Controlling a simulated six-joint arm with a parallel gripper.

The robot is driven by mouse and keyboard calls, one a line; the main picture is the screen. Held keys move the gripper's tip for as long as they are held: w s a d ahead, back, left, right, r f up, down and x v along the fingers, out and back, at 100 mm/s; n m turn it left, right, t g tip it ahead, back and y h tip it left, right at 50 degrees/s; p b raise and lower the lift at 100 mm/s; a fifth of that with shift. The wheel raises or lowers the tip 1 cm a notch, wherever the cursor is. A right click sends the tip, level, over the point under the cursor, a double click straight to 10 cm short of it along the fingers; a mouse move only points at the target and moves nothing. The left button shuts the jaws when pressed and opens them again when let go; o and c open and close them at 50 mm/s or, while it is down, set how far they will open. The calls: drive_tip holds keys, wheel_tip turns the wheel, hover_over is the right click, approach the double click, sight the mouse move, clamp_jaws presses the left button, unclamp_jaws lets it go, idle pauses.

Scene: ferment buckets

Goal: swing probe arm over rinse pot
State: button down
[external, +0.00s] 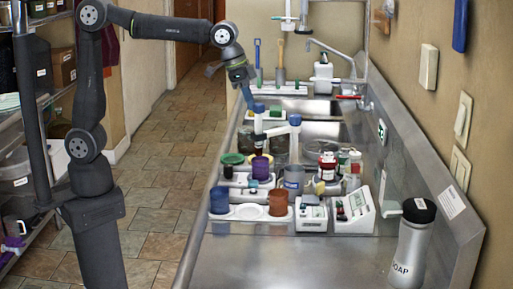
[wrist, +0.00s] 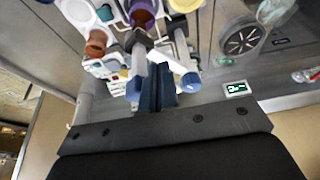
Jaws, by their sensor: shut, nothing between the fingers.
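My gripper (external: 249,103) is shut and empty, pointing down beside a blue-capped white post (external: 259,120) at the sink. In the wrist view its blue fingers (wrist: 157,72) are together, between two blue-ended white parts. A second white post with a blue top (external: 295,135) stands to the right; a bar seems to link the two, probably the probe arm. Whether the fingers touch it I cannot tell. Several pots stand below: a green-rimmed one (external: 232,164), a purple one (external: 261,168) and a pale one with a blue rim (external: 294,177). Which is the rinse pot I cannot tell.
In front stand a blue cup (external: 220,200), a brown cup (external: 278,202) and two white meters (external: 311,214) (external: 353,212). A soap bottle (external: 412,245) is at front right. The faucet (external: 340,55) overhangs the sink. The front counter (external: 290,262) is clear.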

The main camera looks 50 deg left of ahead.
idle(0.3)
drive_tip(key=shift+s+d, duration=0.3)
drive_tip(key=shift+d, duration=0.5)
drive_tip(key=shift+s+d, duration=0.25)
drive_tip(key=shift+d, duration=0.5)
drive_tip(key=shift+s+d, duration=0.2)
drive_tip(key=shift+d, duration=1.5)
drive_tip(key=shift+w+d, duration=0.15)
drive_tip(key=shift+d, duration=0.6)
drive_tip(key=shift+w+d, duration=0.1)
drive_tip(key=shift+d, duration=0.65)
